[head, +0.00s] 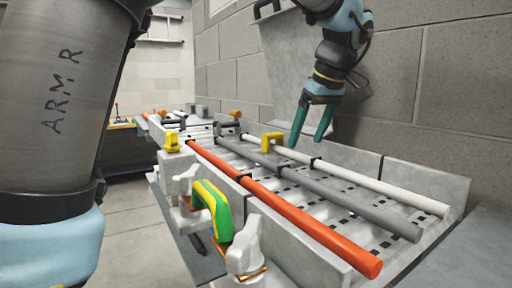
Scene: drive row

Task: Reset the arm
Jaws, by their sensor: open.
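My gripper (312,122) hangs at the upper right of the head view with its teal fingers pointing down. The fingers are apart and nothing is between them. It appears to be above the far side of the metal bench, near the white rod (375,183); the exact height gap cannot be told. My arm runs up from the gripper and out of the top of the view. Another large link of mine, marked "ARM R", fills the left side and hides what lies behind it.
A perforated metal bench (445,178) carries the white rod, a grey rod (345,197) and an orange rod (290,212). A yellow bracket (271,140) stands among them. A green-yellow handle (214,208) and white knobs line the near edge. A block wall (460,90) stands close behind.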

